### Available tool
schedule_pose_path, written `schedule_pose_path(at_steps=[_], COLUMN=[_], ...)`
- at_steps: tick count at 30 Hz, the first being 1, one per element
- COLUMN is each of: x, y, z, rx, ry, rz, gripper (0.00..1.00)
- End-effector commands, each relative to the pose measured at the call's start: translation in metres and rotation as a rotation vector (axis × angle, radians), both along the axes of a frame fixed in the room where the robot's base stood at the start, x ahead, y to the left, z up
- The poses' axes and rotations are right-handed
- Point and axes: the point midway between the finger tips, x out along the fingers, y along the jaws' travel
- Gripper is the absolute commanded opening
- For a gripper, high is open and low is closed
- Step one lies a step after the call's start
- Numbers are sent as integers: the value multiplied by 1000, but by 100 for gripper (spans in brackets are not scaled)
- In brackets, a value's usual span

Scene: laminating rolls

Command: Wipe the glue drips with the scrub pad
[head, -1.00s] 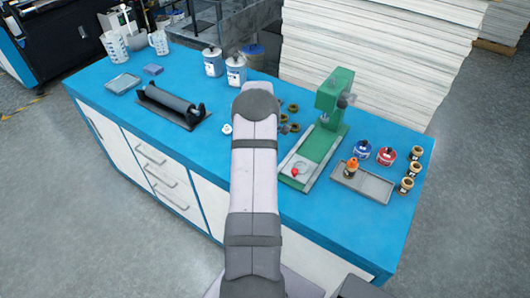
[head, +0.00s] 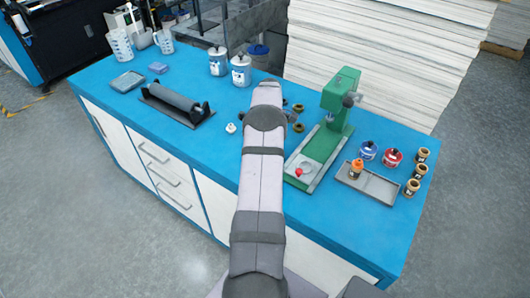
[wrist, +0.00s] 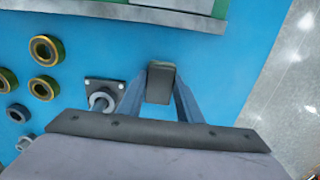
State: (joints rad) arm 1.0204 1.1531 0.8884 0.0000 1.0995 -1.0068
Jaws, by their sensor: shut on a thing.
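My gripper (wrist: 160,92) shows in the wrist view, its two fingers shut on a small block with a dark grey face and a tan top edge. This block looks like the scrub pad (wrist: 160,84). It is over the blue table, near the table edge; I cannot tell whether it touches the surface. In the head view my arm hides the gripper and the pad. I cannot make out any glue drips in either view.
A green press (head: 319,153) stands right of my arm; its base edge (wrist: 120,12) crosses the wrist view's top. Several brass rings (wrist: 42,88) and an eye bolt on a plate (wrist: 103,98) lie left of the gripper. A black roller (head: 176,103) and grey tray (head: 370,184) flank the arm.

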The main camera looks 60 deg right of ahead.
Motion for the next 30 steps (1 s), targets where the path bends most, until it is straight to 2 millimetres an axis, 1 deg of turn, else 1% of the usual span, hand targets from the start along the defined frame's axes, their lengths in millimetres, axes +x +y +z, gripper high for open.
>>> schedule_pose_path(at_steps=[9,17,18,30], x=[1,0,0,1], y=[-18,-28,-26,-4], z=[-2,0,2,0], rx=[-1,0,1,5], ry=[0,0,1,2], rz=[0,0,1,2], gripper=[11,11,11,11])
